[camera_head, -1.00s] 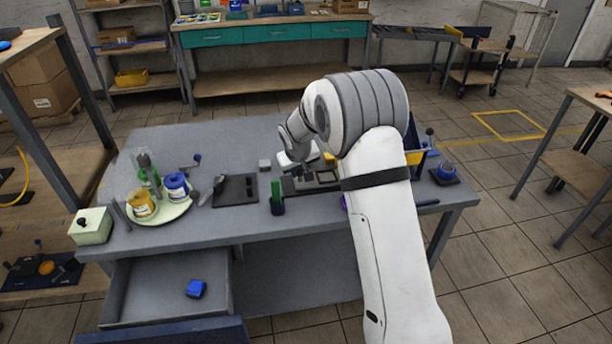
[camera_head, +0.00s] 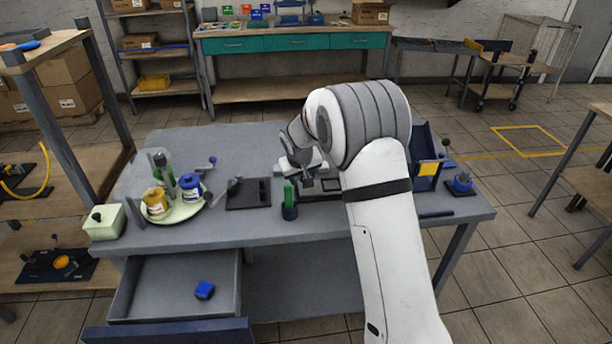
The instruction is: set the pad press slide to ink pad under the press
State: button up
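My gripper (camera_head: 306,176) is at the end of the white arm, low over the middle right of the grey table. Its fingers are small and dark here, and I cannot tell whether they are open or shut. Beneath and beside it lies a flat dark frame (camera_head: 318,195), which looks like part of the pad press. My arm hides much of this area, so the slide, the ink pad and their positions cannot be made out. I cannot tell whether the gripper touches the frame.
A green item in a dark cup (camera_head: 289,205) stands just left of the frame. Further left are a black plate (camera_head: 248,194) and a pale tray (camera_head: 172,218) with jars. A blue bin (camera_head: 427,177) stands right of my arm. The front drawer (camera_head: 160,296) is open.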

jog(key=shift+r, duration=0.1)
jog(key=v, duration=0.7)
jog(key=shift+r+b, duration=0.3)
jog(key=shift+s, duration=0.15)
jog(key=s+d+r+m, duration=0.1)
jog(key=s+d+r, duration=0.4)
jog(key=s, duration=0.4)
jog(key=s+d+m+g, duration=0.1)
jog(key=s+d, duration=0.2)
jog(key=s, duration=1.1)
jog(key=s+d+m+g, duration=0.1)
jog(key=s+d, duration=0.3)
jog(key=s, duration=1.1)
jog(key=shift+r+y, duration=0.4)
jog(key=shift+r, duration=0.1)
jog(key=shift+c, duration=1)
jog(key=shift+a, duration=0.1)
jog(key=shift+c, duration=0.3)
